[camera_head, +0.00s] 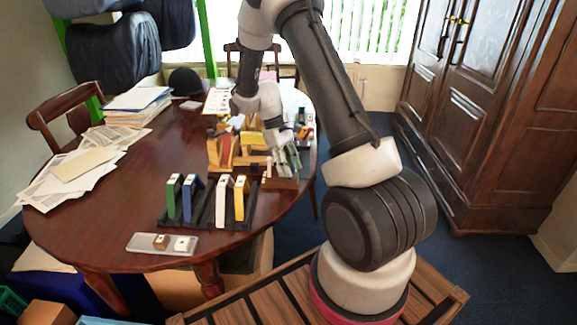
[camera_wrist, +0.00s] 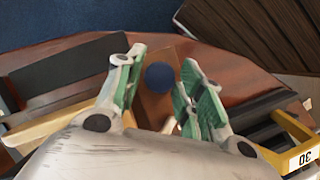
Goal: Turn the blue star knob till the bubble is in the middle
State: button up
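The blue knob (camera_wrist: 160,78) shows as a dark blue round shape in the wrist view, on a brown wooden part (camera_wrist: 155,107). I cannot make out its star points. My gripper (camera_wrist: 158,88) is open, with its green-padded fingers on either side of the knob. A gap shows on the knob's left, while the right finger is close to it; I cannot tell whether they touch. In the head view my gripper (camera_head: 286,161) is low over the right side of the table, beside a wooden fixture (camera_head: 226,151). The knob and the bubble cannot be made out there.
A black rack (camera_head: 208,216) with green, blue, white and yellow upright pieces stands nearer on the round table (camera_head: 90,232). A clear tray (camera_head: 162,244) with two small blocks lies at the front edge. Papers (camera_head: 84,163) cover the left side. A yellow piece marked 30 (camera_wrist: 300,150) is beside my gripper.

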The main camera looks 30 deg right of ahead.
jog(key=c, duration=0.7)
jog(key=shift+m+y, duration=0.3)
jog(key=shift+m, duration=0.4)
jog(key=o, duration=0.7)
jog(key=v, duration=1.2)
